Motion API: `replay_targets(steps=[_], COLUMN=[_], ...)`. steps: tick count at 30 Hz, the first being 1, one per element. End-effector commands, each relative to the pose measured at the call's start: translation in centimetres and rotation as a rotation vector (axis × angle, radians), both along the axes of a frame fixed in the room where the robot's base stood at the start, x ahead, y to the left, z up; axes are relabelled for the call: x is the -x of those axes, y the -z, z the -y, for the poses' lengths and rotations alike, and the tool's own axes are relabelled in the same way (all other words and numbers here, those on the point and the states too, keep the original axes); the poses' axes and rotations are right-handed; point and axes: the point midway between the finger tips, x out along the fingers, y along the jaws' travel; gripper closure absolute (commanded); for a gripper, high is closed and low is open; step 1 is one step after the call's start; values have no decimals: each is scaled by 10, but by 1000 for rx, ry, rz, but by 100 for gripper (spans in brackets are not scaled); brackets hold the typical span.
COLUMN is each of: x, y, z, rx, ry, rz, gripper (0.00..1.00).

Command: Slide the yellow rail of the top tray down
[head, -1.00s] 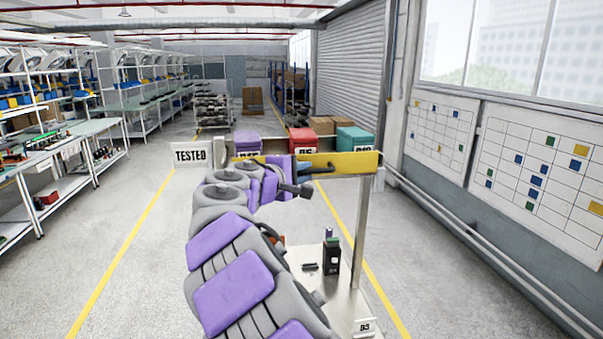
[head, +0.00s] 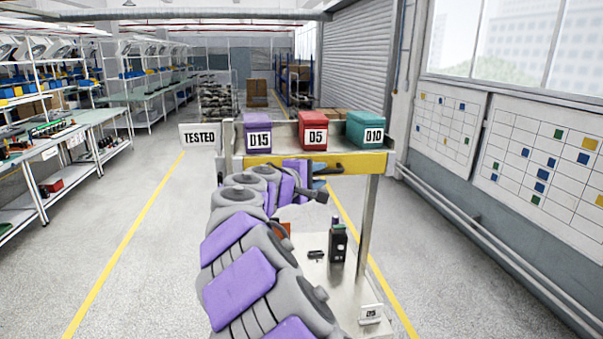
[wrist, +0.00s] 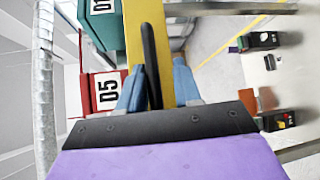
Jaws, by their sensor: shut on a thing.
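The yellow rail (head: 350,163) runs along the front of the cart's top tray (head: 287,129), below the fully showing bin labels. It also shows in the wrist view (wrist: 138,15). A black bar (wrist: 149,50) lies along the rail between the fingers. In the head view my arm hides the rail's middle, and the fingers are mostly hidden.
Purple D15 (head: 258,133), red D5 (head: 313,129) and teal D10 (head: 366,129) bins stand on the top tray. A TESTED sign (head: 199,138) is at its left. A black device (head: 338,244) stands on the lower shelf. A wall lies right; floor is clear left.

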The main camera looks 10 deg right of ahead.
Motion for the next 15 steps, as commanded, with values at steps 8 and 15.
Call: replay_targets(steps=[8, 15], x=[-2, -2], y=[2, 0], z=[-10, -30], rx=[7, 20], ry=[-1, -9], rz=[-3, 3], gripper=[62, 62])
